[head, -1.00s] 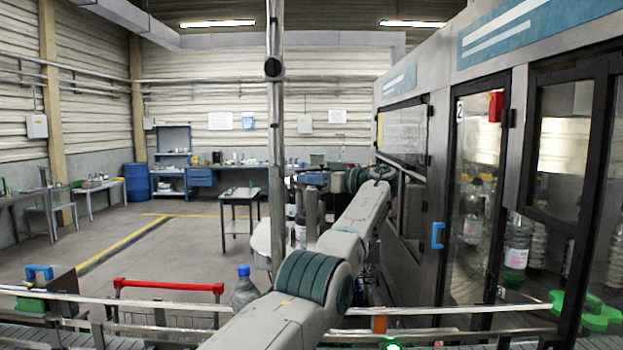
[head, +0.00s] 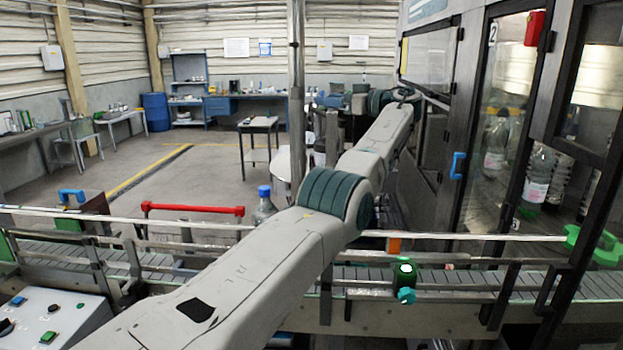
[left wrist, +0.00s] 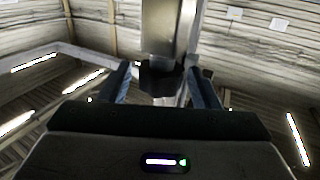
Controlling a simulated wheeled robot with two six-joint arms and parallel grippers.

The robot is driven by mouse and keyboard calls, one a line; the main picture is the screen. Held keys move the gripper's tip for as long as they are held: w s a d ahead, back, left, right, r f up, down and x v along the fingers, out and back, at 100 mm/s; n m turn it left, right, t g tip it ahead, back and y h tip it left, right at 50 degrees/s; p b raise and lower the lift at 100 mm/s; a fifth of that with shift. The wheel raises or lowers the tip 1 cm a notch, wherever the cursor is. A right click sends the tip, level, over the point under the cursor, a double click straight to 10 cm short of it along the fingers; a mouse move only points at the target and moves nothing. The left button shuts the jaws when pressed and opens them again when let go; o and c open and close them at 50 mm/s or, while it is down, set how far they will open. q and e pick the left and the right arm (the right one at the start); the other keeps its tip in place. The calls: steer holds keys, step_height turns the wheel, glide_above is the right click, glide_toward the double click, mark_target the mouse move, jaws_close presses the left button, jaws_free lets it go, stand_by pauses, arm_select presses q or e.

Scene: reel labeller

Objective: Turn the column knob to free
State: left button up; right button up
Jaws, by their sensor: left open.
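The column is a slim upright metal post (head: 296,60) standing behind my left arm in the head view. In the left wrist view a broad metal post (left wrist: 170,30) comes down from the top, with a dark knob (left wrist: 160,78) at its lower end in the picture. My left gripper (left wrist: 160,88) is open, one finger on each side of the knob. I see gaps beside the knob, so it does not look gripped. Its marking and turn position are too dark to read. In the head view the left gripper is small and partly hidden at the arm's far end.
A conveyor (head: 450,282) with rails crosses the front, with a green-lit unit (head: 405,268) on it. A glass-doored machine with a blue handle (head: 457,165) stands at right. A control panel (head: 45,315) is at lower left. Open floor (head: 200,165) lies behind.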

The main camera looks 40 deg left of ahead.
arm_select(q)
steer(key=shift+f+m+t+b, duration=0.15)
steer(key=shift+m+t+b, duration=0.3)
steer(key=shift+t, duration=0.35)
